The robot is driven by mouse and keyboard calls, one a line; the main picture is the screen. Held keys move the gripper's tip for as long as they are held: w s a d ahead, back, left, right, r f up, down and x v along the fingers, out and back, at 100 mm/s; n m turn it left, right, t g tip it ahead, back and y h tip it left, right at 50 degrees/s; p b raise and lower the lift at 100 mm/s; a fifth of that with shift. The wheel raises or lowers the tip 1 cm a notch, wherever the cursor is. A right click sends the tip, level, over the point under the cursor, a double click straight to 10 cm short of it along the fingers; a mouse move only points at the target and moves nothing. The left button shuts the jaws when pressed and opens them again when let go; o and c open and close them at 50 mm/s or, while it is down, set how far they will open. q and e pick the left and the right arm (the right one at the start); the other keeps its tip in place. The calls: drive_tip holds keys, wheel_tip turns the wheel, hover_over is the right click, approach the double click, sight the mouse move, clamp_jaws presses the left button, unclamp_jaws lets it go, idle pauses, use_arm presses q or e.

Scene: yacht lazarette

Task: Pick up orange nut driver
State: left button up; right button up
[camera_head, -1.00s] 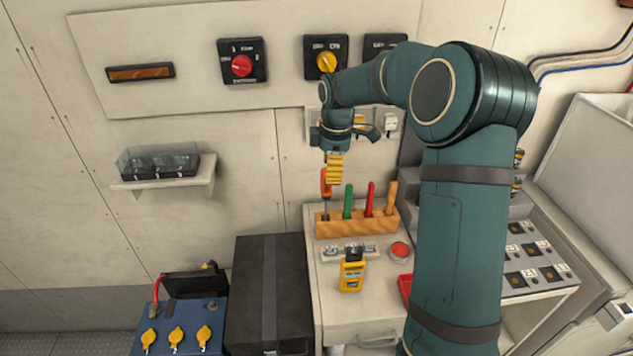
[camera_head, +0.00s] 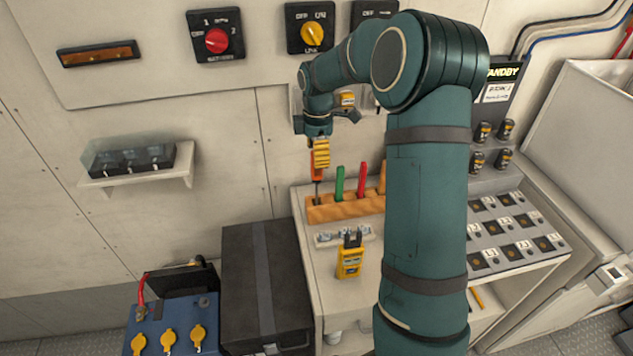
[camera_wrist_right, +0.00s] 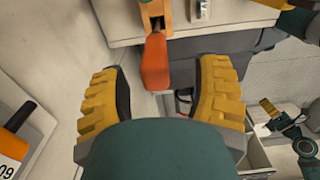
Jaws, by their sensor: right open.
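The orange nut driver (camera_head: 317,180) stands upright in the left end of the wooden tool block (camera_head: 345,209). Its handle is partly hidden by my right gripper (camera_head: 320,166) in the head view. In the right wrist view, the orange handle (camera_wrist_right: 155,62) shows between the two yellow fingers of the right gripper (camera_wrist_right: 165,75), with gaps on both sides. The right gripper is open and empty. At the right of the wrist view, a small yellow and teal part, which looks like my left gripper (camera_wrist_right: 270,107), shows; its jaws are too small to read.
Green (camera_head: 339,183) and red (camera_head: 362,181) handled tools stand in the block right of the nut driver. A yellow meter (camera_head: 350,260) is in front on the bench. A black case (camera_head: 240,300) stands left of the bench. The wall with switches (camera_head: 215,38) is behind.

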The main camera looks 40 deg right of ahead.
hover_over(317, 188)
drive_tip(key=f, duration=0.5)
drive_tip(key=shift+w+f, duration=0.1)
drive_tip(key=shift+w, duration=0.1)
clamp_jaws()
